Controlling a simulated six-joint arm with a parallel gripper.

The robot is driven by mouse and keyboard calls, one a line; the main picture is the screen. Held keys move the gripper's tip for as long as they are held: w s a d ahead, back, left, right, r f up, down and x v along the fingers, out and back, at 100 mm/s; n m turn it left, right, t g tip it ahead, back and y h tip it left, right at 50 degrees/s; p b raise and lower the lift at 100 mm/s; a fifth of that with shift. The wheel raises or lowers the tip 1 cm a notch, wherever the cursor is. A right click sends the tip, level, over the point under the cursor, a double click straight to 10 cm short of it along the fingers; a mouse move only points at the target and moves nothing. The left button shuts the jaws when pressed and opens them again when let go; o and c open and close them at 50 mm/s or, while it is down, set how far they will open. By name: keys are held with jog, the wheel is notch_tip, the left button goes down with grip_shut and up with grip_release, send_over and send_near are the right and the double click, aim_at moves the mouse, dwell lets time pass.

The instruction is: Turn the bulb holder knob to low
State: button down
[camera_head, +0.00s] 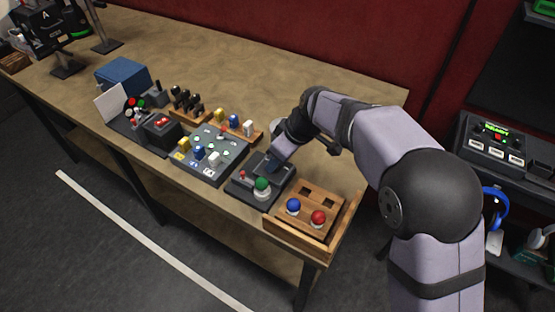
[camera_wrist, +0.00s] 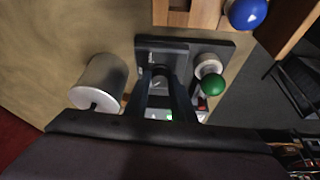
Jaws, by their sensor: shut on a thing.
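The bulb holder (camera_head: 250,193) is a dark box near the table's front edge, with a green bulb (camera_head: 261,184) on it. In the wrist view the holder (camera_wrist: 178,47) shows with the green bulb (camera_wrist: 212,85) on its right side. My gripper (camera_head: 275,163) is at the back part of the holder. In the wrist view my gripper (camera_wrist: 160,80) has its two fingers on either side of a dark knob (camera_wrist: 159,70) and is shut on it. The knob is mostly hidden between the fingers, and its setting cannot be read.
A wooden tray (camera_head: 272,226) with a blue ball (camera_head: 293,206) and a red ball (camera_head: 318,217) stands right of the holder. A panel with coloured pieces (camera_head: 225,166) is on its left. A grey cylinder (camera_wrist: 101,78) stands close beside my gripper.

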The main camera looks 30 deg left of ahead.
jog(key=m, duration=0.1)
jog(key=m+t+p, duration=0.1)
jog(key=m, duration=0.2)
jog(key=shift+s+a+r+t, duration=0.15)
jog(key=shift+s+t, duration=0.1)
jog(key=shift+t, duration=0.15)
jog(key=m+t+h, duration=0.1)
jog(key=m, duration=0.3)
jog(key=shift+s+a+m+p, duration=0.1)
jog(key=shift+m+p, duration=0.2)
jog(key=shift+p, duration=0.05)
jog(key=shift+m+h, duration=0.3)
jog(key=c, duration=1.5)
grip_release()
jog(key=b+v, duration=0.1)
jog(key=v, duration=0.6)
jog(key=shift+s+b, duration=0.2)
jog(key=shift+b, duration=0.15)
